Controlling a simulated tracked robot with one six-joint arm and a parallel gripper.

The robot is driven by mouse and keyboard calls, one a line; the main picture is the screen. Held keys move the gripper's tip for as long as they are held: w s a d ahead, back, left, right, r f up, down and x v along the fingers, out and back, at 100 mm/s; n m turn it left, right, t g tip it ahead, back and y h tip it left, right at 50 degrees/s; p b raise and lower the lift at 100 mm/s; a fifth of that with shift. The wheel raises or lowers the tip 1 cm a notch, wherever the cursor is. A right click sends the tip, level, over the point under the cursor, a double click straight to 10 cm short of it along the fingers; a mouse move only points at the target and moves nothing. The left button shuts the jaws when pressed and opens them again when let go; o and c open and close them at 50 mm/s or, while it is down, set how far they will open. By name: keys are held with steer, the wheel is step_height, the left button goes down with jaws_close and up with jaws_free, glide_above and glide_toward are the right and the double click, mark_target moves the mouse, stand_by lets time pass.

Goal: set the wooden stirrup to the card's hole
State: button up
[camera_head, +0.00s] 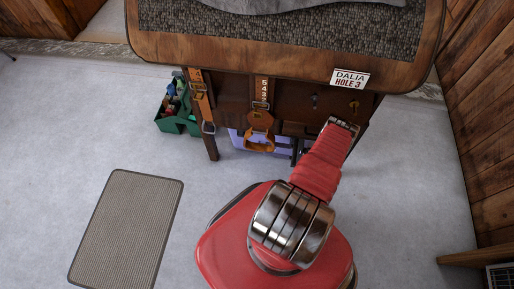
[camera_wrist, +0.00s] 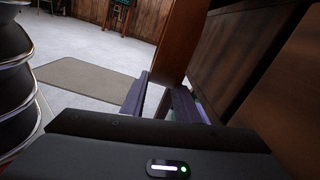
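The wooden stirrup (camera_head: 261,141) hangs low on the middle numbered leather strap (camera_head: 264,88), below a buckle, in front of the brown stand (camera_head: 230,92). The card (camera_head: 350,79) on the stand's top edge reads "DALIA HOLE 3". My gripper is at the end of the red arm, just right of the stirrup, and is mostly hidden by the arm in the head view. In the wrist view my gripper (camera_wrist: 160,98) has its two dark fingers apart. A brown upright piece stands at or just beyond the gap; I cannot tell whether they touch it.
Another strap (camera_head: 199,95) hangs at the left of the stand. A green box (camera_head: 178,108) and a purple crate (camera_head: 240,138) are on the floor at and under the stand. A grey mat (camera_head: 125,230) lies at left. Floor between mat and stand is clear.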

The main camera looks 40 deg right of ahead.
mark_target(257, 147)
steer(key=x, duration=0.6)
steer(key=shift+w+a, duration=0.15)
steer(key=shift+w, duration=0.15)
steer(key=c, duration=0.6)
jaws_close()
steer(key=shift+s+a, duration=0.1)
steer(key=shift+a, duration=0.05)
